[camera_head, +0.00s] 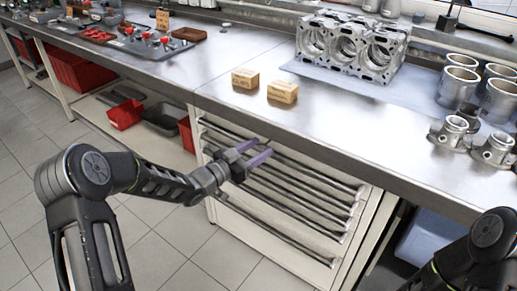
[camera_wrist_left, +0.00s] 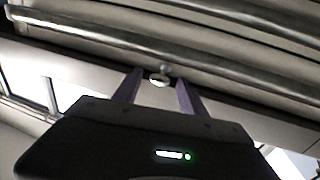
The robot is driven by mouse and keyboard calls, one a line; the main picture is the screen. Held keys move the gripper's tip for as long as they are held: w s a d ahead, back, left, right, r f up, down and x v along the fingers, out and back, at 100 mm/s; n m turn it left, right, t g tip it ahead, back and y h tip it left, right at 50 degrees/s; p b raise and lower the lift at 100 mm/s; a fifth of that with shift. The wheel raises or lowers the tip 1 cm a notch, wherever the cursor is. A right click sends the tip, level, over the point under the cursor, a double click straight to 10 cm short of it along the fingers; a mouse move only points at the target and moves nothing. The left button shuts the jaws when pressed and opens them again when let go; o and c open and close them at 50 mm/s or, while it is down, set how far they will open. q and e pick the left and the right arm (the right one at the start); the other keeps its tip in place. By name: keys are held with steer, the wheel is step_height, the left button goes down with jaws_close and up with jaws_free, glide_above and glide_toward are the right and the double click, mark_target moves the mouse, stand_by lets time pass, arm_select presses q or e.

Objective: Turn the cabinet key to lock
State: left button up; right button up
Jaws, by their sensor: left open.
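The drawer cabinet (camera_head: 375,222) stands under the workbench, with long metal drawer handles across its pale front. A small metallic key (camera_wrist_left: 161,77) shows in the left wrist view, on the cabinet front below a long handle. My left gripper (camera_head: 254,152) is at the upper part of the cabinet front, its purple fingers apart. In the left wrist view its fingers (camera_wrist_left: 158,84) lie either side of the key with gaps. Contact cannot be told. In the head view I cannot make out the key. My right arm shows at the lower right; its gripper is out of view.
The steel workbench (camera_head: 225,105) overhangs the cabinet. On it are two small cardboard boxes (camera_head: 283,91), an engine block (camera_head: 350,48) and metal cylinders (camera_head: 458,82). Red bins (camera_head: 124,114) sit on the lower shelf at left. The tiled floor (camera_head: 180,255) beside the cabinet is clear.

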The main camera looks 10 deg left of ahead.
arm_select(q)
jaws_close()
stand_by(0.6)
